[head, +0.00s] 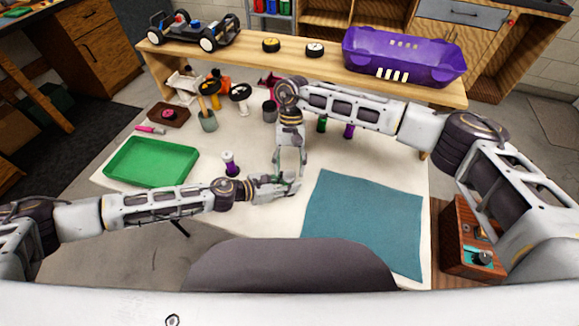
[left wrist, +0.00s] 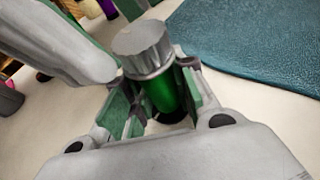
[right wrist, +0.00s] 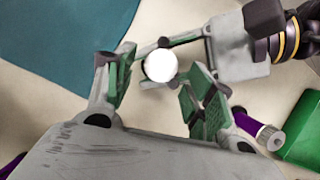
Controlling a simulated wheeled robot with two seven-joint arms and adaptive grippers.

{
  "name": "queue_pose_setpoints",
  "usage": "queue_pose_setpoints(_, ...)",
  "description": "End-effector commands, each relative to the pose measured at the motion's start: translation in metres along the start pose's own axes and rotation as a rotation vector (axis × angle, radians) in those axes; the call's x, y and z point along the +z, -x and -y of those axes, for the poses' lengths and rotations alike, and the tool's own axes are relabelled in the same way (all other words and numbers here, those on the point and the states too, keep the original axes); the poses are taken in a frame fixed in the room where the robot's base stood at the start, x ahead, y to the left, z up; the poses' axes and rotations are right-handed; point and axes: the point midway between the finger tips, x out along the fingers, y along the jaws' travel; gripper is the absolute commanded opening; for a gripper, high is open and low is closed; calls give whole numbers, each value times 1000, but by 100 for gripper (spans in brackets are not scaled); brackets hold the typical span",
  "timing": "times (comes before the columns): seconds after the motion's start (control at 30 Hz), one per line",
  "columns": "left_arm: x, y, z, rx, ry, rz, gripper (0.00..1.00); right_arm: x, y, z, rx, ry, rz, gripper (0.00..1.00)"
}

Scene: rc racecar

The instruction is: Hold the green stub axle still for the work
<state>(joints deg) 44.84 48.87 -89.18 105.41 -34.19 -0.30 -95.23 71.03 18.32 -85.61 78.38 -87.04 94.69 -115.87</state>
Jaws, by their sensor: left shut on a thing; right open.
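The green stub axle (left wrist: 161,94) stands between the fingers of my left gripper (head: 288,184), which is shut on it just above the table. A grey ridged cap (left wrist: 142,45) tops the axle. In the right wrist view the cap (right wrist: 160,65) is a bright round disc. My right gripper (head: 291,160) is above it, pointing down. Its fingers are open, one on each side of the cap, with a gap to it.
A teal mat (head: 365,220) lies right of the grippers. A wooden shelf at the back holds a purple car body (head: 403,55) and a car chassis (head: 193,30).

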Motion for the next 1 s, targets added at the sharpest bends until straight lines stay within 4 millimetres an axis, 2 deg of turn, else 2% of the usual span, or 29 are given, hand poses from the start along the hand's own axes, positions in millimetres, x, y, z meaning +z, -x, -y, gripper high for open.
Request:
queue_pose_setpoints(0.17,0,0,0,0,0,0,1,0,-7,0,0,0,0,54)
queue_pose_setpoints(0.47,0,0,0,0,0,0,1,0,-8,0,0,0,-1,54)
queue_pose_setpoints(0.8,0,0,0,0,0,0,1,0,-8,0,0,-1,-1,11)
queue_pose_setpoints(1.0,0,0,0,0,0,0,1,0,-8,0,-2,-6,-1,8)
